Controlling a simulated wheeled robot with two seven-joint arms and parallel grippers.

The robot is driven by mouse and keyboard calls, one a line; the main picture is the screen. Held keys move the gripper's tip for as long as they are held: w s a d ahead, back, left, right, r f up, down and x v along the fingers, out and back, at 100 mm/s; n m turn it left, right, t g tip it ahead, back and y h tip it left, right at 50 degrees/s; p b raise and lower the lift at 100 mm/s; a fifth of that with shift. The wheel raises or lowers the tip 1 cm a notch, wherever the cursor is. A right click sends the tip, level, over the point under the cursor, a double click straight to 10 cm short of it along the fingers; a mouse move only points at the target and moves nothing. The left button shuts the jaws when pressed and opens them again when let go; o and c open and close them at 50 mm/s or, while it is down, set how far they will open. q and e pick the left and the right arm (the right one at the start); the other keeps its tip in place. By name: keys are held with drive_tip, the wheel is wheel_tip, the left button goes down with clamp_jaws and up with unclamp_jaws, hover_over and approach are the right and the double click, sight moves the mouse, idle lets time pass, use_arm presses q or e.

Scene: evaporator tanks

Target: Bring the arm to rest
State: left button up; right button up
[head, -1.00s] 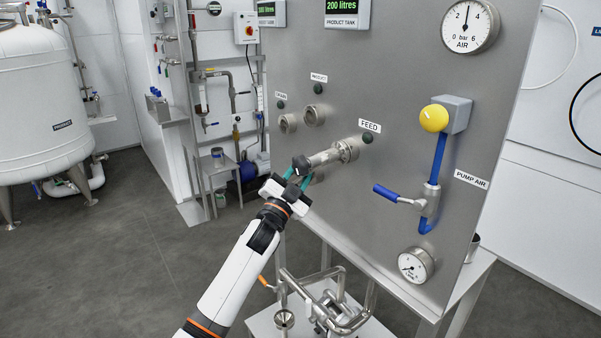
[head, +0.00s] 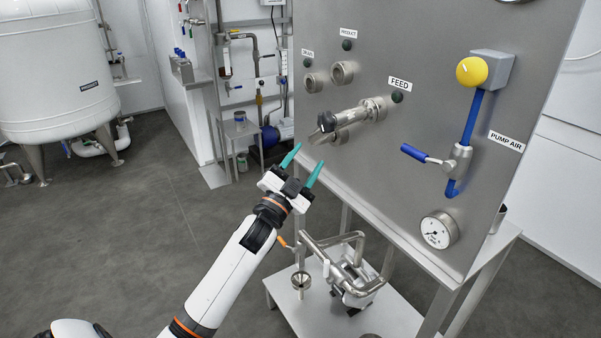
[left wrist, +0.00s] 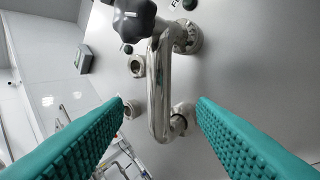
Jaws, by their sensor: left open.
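My left gripper (head: 302,166) is open and empty in the head view, its two teal fingers spread apart. It is in the air in front of the steel panel, below and left of the FEED pipe fitting (head: 350,118), and apart from it. In the left wrist view the teal fingers frame a bent steel pipe (left wrist: 158,90) with a black knob (left wrist: 134,18) at its upper end. My left arm (head: 229,275) reaches up from the bottom of the head view. My right gripper is out of view.
The steel panel (head: 420,60) carries a yellow knob (head: 472,71), a blue-handled valve (head: 425,153) and a gauge (head: 437,231). Below is a table (head: 285,290) with steel piping (head: 335,245). A white tank (head: 60,70) stands far left. Grey floor (head: 130,220) is open on the left.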

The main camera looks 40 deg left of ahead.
use_arm(q)
drive_tip(key=shift+v, duration=1.05)
wheel_tip(320, 180, down, 20)
drive_tip(key=w+n+g, duration=0.1)
drive_tip(key=n+g, duration=0.2)
drive_tip(key=g, duration=0.2)
drive_tip(key=s+d+f+n+g+p, duration=0.1)
drive_tip(key=s+d+f+g, duration=0.3)
drive_tip(key=f, duration=0.8)
drive_tip(key=s+a+f+g, duration=0.15)
drive_tip(key=s+f, duration=0.35)
drive_tip(key=f, duration=0.7)
drive_tip(key=s+d+f+n+g+p, duration=0.1)
drive_tip(key=s+d+f+g, duration=0.2)
drive_tip(key=s+f, duration=0.6)
drive_tip(key=s+d+f+g, duration=0.3)
drive_tip(key=s+f, duration=0.4)
drive_tip(key=s, duration=0.3)
drive_tip(key=s+d+f+g, duration=0.2)
drive_tip(key=s+f, duration=0.1)
drive_tip(key=s, duration=0.7)
drive_tip(key=s+d+f+g, duration=0.2)
drive_tip(key=s+f+g, duration=0.1)
drive_tip(key=s, duration=0.8)
drive_tip(key=shift+d+f+n+h, duration=0.3)
drive_tip(key=shift+f+n+h, duration=0.1)
drive_tip(key=shift+f, duration=0.05)
